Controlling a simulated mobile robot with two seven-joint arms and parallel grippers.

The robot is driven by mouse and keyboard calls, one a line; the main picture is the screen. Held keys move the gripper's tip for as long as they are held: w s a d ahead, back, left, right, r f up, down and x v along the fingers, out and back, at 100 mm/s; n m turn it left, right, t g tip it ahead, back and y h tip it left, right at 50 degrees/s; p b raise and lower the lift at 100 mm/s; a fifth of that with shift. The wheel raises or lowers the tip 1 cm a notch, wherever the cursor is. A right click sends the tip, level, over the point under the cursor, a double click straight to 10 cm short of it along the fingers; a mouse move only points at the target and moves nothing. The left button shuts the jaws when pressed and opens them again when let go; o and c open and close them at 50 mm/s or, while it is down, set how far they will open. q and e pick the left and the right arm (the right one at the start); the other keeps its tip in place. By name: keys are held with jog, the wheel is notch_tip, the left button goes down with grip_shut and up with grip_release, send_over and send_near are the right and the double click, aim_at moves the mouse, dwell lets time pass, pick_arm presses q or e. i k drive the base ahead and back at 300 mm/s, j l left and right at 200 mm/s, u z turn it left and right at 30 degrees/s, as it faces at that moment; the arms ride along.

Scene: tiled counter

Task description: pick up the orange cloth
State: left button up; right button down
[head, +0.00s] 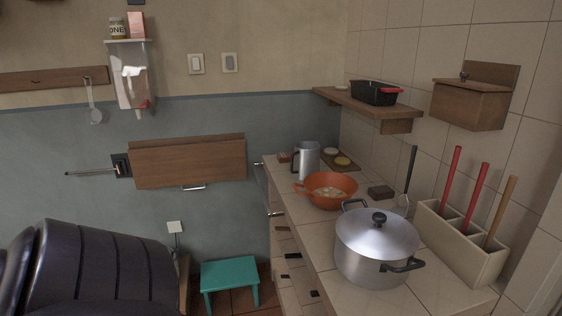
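I see no orange cloth in the head view. The only large orange thing is an orange bowl-like pan (332,188) with food in it, standing on the tiled counter (308,227). Neither of my grippers is in view. What lies behind the large pot and inside the counter's drawers is hidden.
A lidded steel pot (376,240) stands at the counter's front, beside a utensil holder (457,240). A metal jug (307,160) is farther back. A green stool (230,275) is on the floor. A dark ribbed shape fills the lower left; I cannot tell what it is.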

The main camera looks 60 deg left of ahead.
aim_at(283, 157)
jog(key=u, duration=0.7)
jog(key=i+u, duration=0.1)
jog(key=u, duration=0.35)
jog(key=i+l+u, duration=0.1)
jog(key=u, duration=0.35)
jog(key=l+u, duration=0.1)
jog(key=u, duration=0.3)
jog(key=i+j+z, duration=0.2)
jog(key=j, duration=0.3)
jog(key=j+z, duration=0.25)
jog(key=j, duration=0.3)
jog(key=i+j+z, duration=0.2)
jog(key=j, duration=0.35)
jog(key=k, duration=0.05)
